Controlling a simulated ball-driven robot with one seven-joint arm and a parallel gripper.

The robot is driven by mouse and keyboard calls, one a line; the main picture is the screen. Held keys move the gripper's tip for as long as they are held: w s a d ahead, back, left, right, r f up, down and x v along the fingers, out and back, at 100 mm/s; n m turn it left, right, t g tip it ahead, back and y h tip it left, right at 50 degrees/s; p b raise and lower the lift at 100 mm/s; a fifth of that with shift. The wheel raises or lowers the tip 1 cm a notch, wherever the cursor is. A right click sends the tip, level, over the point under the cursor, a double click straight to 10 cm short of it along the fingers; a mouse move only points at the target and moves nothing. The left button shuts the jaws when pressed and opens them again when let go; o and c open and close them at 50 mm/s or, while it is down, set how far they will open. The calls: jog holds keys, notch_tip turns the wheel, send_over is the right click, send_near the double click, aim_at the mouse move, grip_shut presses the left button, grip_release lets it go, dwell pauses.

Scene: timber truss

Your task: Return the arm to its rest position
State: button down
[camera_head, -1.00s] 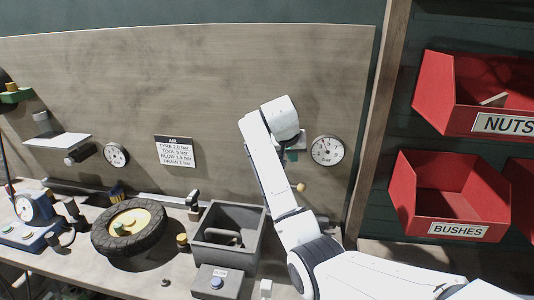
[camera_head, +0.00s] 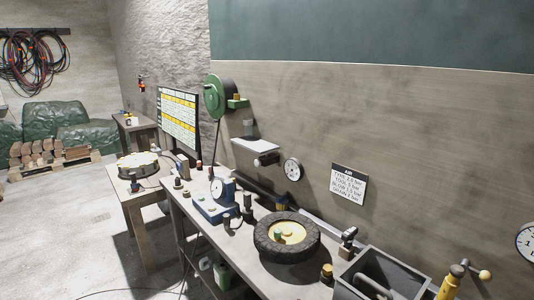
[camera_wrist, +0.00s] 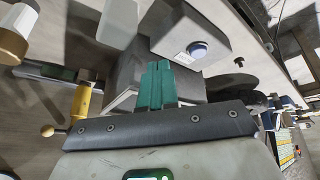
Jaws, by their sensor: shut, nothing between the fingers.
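My gripper (camera_wrist: 158,72) shows in the wrist view as two green fingers pressed together, with nothing between them. The fingertips point toward the dark grey bin and a grey box with a blue button (camera_wrist: 215,38). I cannot tell how far they are from either. My arm is out of the head view now, so its overall pose is hidden.
On the bench stand the grey bin (camera_head: 346,284), a tyre (camera_head: 265,245), a blue gauge stand (camera_head: 207,211) and a yellow fitting (camera_head: 448,283) with a wooden ball knob. A panelled wall (camera_head: 430,130) rises behind. Open floor (camera_head: 95,250) lies left.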

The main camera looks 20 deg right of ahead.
jog(key=s+a+f+n+y, duration=0.2)
jog(key=s+a+n+y, duration=0.15)
jog(key=s+a, duration=0.8)
jog(key=s+d+f+g+h, duration=0.1)
jog(key=s+f+g, duration=0.2)
jog(key=s+f, duration=0.3)
jog(key=s, duration=0.3)
jog(key=shift+s+d+g, duration=0.25)
jog(key=shift+s+g, duration=0.05)
jog(key=shift+s, duration=0.1)
